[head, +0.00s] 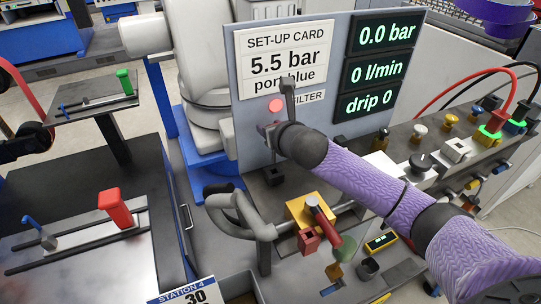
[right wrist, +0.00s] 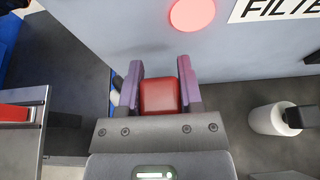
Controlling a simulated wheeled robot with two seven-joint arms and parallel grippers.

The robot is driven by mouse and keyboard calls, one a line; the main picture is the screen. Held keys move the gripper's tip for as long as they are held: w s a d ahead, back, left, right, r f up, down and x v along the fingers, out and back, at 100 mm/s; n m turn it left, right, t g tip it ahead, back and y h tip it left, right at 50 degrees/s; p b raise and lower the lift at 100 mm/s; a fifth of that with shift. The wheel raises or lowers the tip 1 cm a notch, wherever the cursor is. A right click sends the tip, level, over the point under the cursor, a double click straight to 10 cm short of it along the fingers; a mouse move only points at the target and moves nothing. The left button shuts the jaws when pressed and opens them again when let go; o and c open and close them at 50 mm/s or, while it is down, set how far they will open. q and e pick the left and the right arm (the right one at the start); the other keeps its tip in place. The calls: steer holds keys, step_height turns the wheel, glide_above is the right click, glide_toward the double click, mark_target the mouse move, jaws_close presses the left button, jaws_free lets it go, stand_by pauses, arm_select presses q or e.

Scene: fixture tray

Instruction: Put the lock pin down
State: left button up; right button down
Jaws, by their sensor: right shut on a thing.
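My right gripper (head: 287,88) is raised in front of the grey panel, seen mostly from behind its dark wrist in the head view. In the right wrist view my right gripper (right wrist: 160,85) is shut on the lock pin (right wrist: 160,97), of which only a red block-like head shows between the fingers. The rest of the pin is hidden by the gripper body. My left gripper is not seen.
The set-up card panel (head: 335,25) stands close behind the gripper. A yellow block (head: 308,207) with a red handle sits in front, beside a grey curved pipe (head: 245,213). A tray with a red clamp (head: 116,208) lies left. Valves and hoses crowd the right.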

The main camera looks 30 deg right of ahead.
mark_target(274, 154)
step_height(274, 154, down, 2)
steer(key=shift+s+f+b, duration=0.1)
steer(key=shift+f+b, duration=0.05)
steer(key=shift+b, duration=0.15)
step_height(274, 154, down, 5)
steer(key=b, duration=0.2)
steer(key=shift+b, duration=0.3)
steer(key=shift+r, duration=0.4)
steer(key=shift+c, duration=2.2)
jaws_free()
steer(key=shift+f, duration=0.15)
steer(key=shift+o, duration=0.9)
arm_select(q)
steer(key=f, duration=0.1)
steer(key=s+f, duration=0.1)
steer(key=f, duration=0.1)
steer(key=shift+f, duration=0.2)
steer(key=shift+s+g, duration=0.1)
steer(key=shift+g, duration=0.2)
